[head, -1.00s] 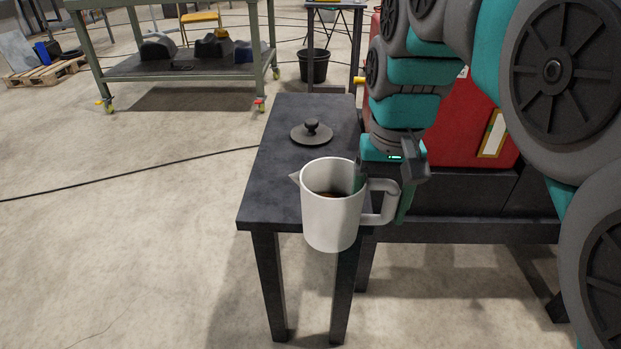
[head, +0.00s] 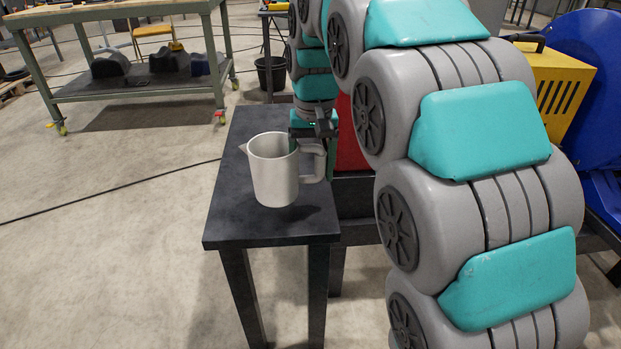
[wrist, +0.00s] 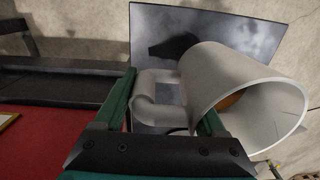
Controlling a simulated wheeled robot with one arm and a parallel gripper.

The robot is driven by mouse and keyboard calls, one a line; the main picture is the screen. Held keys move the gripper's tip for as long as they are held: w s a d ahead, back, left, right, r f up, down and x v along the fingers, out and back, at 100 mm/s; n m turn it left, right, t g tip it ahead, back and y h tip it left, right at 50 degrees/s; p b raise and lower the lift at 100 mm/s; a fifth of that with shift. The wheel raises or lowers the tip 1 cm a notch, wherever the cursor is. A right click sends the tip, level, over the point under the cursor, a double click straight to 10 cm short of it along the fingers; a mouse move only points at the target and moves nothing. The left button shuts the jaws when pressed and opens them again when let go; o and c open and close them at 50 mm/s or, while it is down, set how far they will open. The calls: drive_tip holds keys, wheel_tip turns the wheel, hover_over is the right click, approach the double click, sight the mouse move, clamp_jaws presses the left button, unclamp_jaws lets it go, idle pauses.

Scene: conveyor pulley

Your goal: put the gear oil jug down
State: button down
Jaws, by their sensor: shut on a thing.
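The gear oil jug (head: 273,176), light grey with a spout to the left, is upright over the dark side table (head: 226,222) in the head view. A dark shadow lies beside its base, and it looks slightly above the top; contact is hard to tell. My gripper (head: 321,150) is shut on the handle at the jug's right side. In the wrist view the jug (wrist: 232,85) shows its open mouth with brownish contents, and its handle lies between the fingers of my gripper (wrist: 163,98). The table top (wrist: 230,32) shows beyond it.
The table top is clear in front of and left of the jug. A red unit (head: 350,140) stands right behind the gripper. A green workbench (head: 135,90) and a black bucket (head: 270,73) are farther back. A cable lies on the floor at left.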

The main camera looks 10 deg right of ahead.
sight(311, 181)
drive_tip(key=shift+w+a+f, duration=0.1)
drive_tip(key=shift+w, duration=0.35)
drive_tip(key=shift+f, duration=1.7)
drive_tip(key=shift+f, duration=0.1)
unclamp_jaws()
wheel_tip(311, 181, up, 12)
drive_tip(key=shift+r, duration=0.15)
drive_tip(key=shift+s, duration=0.1)
